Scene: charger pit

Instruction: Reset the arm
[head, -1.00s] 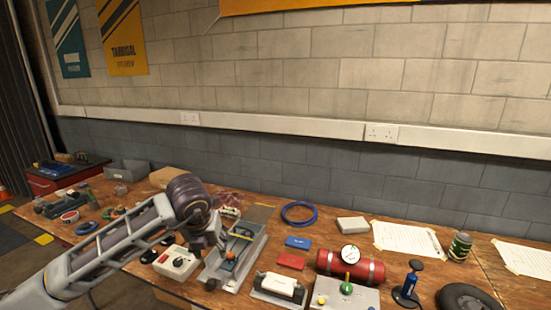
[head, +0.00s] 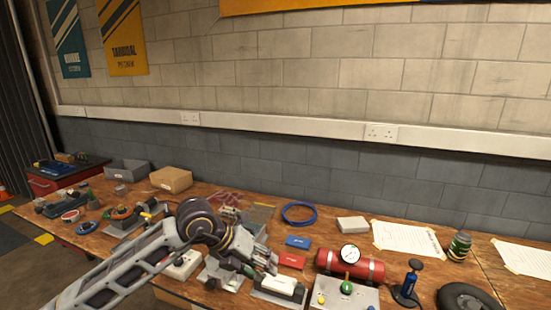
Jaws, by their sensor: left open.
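My left arm comes in from the lower left and reaches over the wooden workbench (head: 390,228). My left gripper (head: 266,264) is at its end, pointing right and down, open. No object shows between its fingers, though they are small and partly blurred against the clutter. A white device on a dark stand (head: 279,284) lies just below and right of the fingertips. My right gripper is not in view.
A white control box (head: 185,266) is partly behind the arm. Papers (head: 408,238) lie at the right.

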